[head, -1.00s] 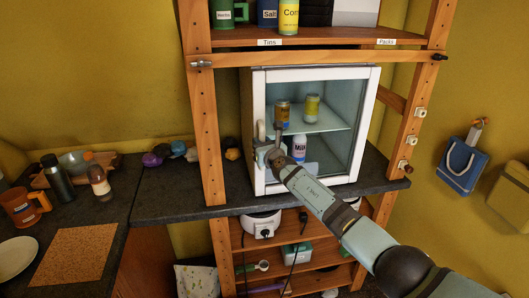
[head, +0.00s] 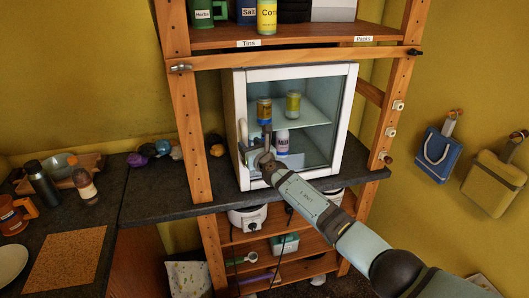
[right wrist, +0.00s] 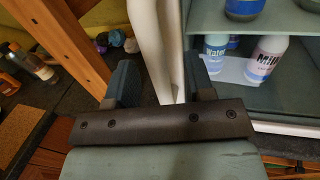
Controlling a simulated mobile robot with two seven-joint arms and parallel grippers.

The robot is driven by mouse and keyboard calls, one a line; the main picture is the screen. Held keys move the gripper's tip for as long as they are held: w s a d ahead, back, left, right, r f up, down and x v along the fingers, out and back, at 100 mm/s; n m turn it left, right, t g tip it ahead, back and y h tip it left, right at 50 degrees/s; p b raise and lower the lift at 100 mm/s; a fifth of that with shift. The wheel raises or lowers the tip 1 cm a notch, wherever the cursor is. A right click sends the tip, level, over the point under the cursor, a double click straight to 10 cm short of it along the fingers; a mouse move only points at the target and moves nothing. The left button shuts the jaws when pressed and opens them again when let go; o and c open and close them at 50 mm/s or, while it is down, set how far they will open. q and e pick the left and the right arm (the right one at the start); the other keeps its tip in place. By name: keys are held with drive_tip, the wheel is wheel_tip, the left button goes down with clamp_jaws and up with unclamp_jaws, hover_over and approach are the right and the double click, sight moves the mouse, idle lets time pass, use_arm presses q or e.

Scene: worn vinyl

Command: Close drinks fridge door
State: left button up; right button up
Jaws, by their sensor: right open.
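The drinks fridge (head: 240,85) stands on the dark counter inside a wooden shelf frame. Its white-framed glass door (head: 349,105) looks shut or nearly so; I cannot tell whether a small gap is left. A pale handle (head: 243,132) is on the door's left side. My right gripper (head: 255,142) is open in front of the door's lower left part, by the handle. In the right wrist view, a white upright bar (right wrist: 150,45) shows between its spread fingers (right wrist: 158,75); contact is unclear. My left gripper is out of view.
Cans and a milk bottle (right wrist: 266,58) stand inside the fridge. Wooden posts (head: 182,110) flank it. A bottle (head: 85,187), flask and mug stand on the left counter. Bags (head: 438,155) hang on the right wall. Floor space is mostly hidden.

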drive_tip(key=shift+p+v, duration=0.35)
drive_tip(key=shift+v, duration=0.5)
drive_tip(key=shift+s+d, duration=0.15)
drive_tip(key=shift+s, duration=0.2)
drive_tip(key=v, duration=0.8)
drive_tip(key=shift+d, duration=0.2)
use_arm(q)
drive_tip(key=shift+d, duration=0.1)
use_arm(e)
drive_tip(key=shift+f, duration=0.1)
